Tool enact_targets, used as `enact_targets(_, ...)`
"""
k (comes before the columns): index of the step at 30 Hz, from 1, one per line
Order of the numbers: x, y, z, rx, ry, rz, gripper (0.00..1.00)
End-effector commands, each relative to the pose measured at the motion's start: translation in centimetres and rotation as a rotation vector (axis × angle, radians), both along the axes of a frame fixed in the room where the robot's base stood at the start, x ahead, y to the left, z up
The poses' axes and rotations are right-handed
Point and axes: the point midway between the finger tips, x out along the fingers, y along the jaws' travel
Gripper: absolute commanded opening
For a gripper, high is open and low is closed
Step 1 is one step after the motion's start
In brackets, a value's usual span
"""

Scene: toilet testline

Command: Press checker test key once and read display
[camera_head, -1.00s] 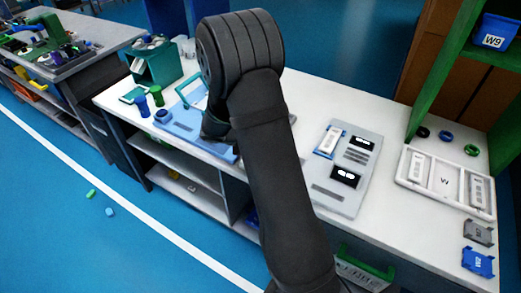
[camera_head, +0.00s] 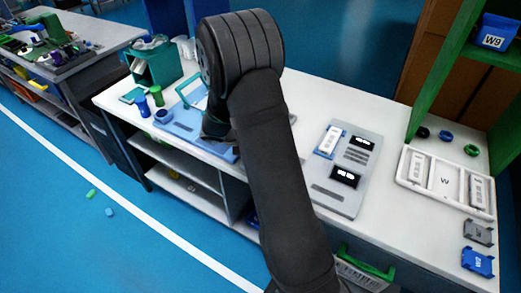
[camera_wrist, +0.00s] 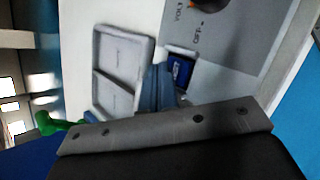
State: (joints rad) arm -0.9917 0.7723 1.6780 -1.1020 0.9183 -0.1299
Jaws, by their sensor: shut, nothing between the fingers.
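A grey panel (camera_head: 350,165), likely the checker, lies on the white bench right of my arm. It has two dark displays, an upper one (camera_head: 362,143) and a lower one (camera_head: 345,177), with white marks too small to read. A blue-framed white labelled piece (camera_head: 329,140) sits at its upper left. I cannot make out a test key. My gripper is mostly hidden behind my arm in the head view, over the blue board (camera_head: 178,125). In the wrist view my gripper (camera_wrist: 160,88) looks shut and empty, blurred, beside a small blue block in a square recess (camera_wrist: 180,69).
The wrist view shows a grey plate (camera_wrist: 240,35) with a knob and "OFF" lettering, and a two-part tray (camera_wrist: 120,70). A green bin (camera_head: 158,65) and cups stand at the left. A white tray (camera_head: 445,180) and green shelf post (camera_head: 440,75) are at the right.

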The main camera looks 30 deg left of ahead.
Motion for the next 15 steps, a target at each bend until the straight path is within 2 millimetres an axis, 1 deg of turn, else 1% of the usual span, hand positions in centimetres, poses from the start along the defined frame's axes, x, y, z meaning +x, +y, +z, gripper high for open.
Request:
enact_targets(8, -0.01, 0.00, -0.83, -0.001, 0.001, 0.000, 0.00)
enact_targets(15, -0.01, 0.00, -0.86, 0.000, 0.000, 0.000, 0.00)
